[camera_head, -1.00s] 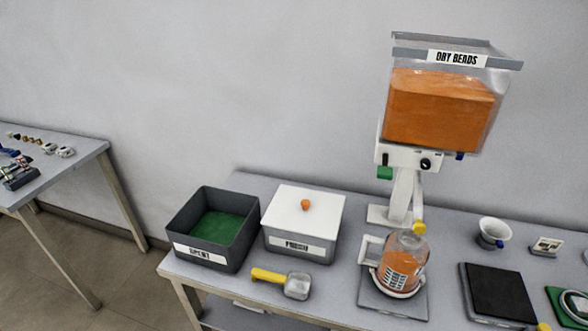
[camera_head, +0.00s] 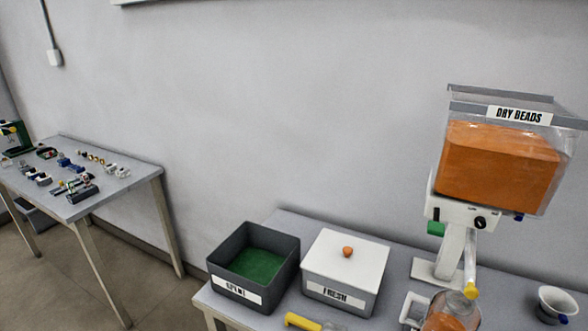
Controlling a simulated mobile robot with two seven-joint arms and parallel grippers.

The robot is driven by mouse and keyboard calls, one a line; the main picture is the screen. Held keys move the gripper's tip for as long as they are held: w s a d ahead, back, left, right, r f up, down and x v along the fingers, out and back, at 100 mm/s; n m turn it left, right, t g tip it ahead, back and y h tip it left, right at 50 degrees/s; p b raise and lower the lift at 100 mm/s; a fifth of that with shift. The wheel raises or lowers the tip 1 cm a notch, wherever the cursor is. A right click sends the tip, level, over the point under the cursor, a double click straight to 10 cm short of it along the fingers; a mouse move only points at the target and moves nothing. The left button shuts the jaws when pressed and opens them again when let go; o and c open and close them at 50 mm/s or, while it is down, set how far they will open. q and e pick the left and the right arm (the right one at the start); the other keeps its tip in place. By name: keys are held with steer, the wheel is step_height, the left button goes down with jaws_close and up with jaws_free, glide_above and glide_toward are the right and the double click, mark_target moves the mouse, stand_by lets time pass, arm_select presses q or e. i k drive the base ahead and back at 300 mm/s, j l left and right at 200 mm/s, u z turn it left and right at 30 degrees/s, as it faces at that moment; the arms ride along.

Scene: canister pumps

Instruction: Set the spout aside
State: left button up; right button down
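The dry beads dispenser (camera_head: 500,165) stands at the right on the table, with orange contents in its clear hopper. A pale spout-like tube (camera_head: 470,258) with a yellow tip hangs from its front, above a clear jar (camera_head: 450,312) with orange contents. I cannot tell whether this tube is the task's spout. A small white funnel-shaped cup (camera_head: 556,303) stands at the right edge. Neither of my grippers is in view.
An open dark bin (camera_head: 226,286) with a green inside and a lidded box labelled FRESH (camera_head: 343,292) stand at the table's left. A yellow-handled scoop (camera_head: 302,321) lies in front. Another table (camera_head: 115,190) with several small items stands at the left, with floor between.

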mark_target(468, 288)
steer(key=z, duration=1.3)
